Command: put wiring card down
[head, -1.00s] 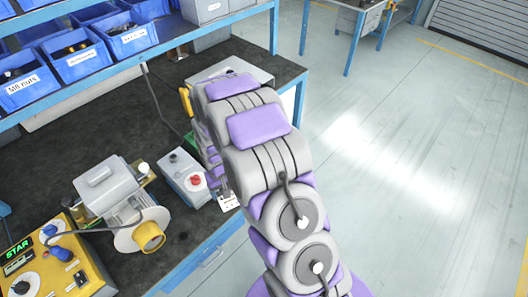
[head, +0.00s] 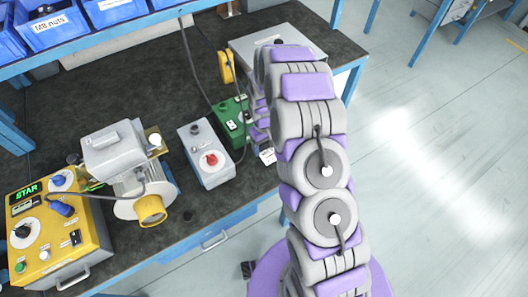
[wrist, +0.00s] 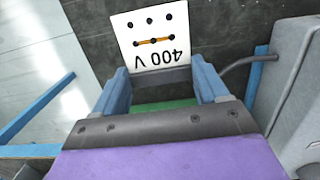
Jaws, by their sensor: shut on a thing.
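The wiring card (wrist: 152,38) is a white plate marked "400 V", with black dots and an orange link. In the wrist view it is upside down between the tips of my gripper (wrist: 163,80), which is shut on it. The dark bench top shows behind the card. In the head view, a small white part of the card (head: 268,156) shows beside my arm, close to the bench's front edge; my arm hides most of my gripper. I cannot tell whether the card touches the bench.
A grey box with a red knob (head: 206,154) and a green box (head: 231,120) stand left of my gripper. A motor (head: 122,165) and a yellow control box (head: 55,238) stand further left. A grey case (head: 285,45) lies behind. Blue bins (head: 55,28) line the shelf.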

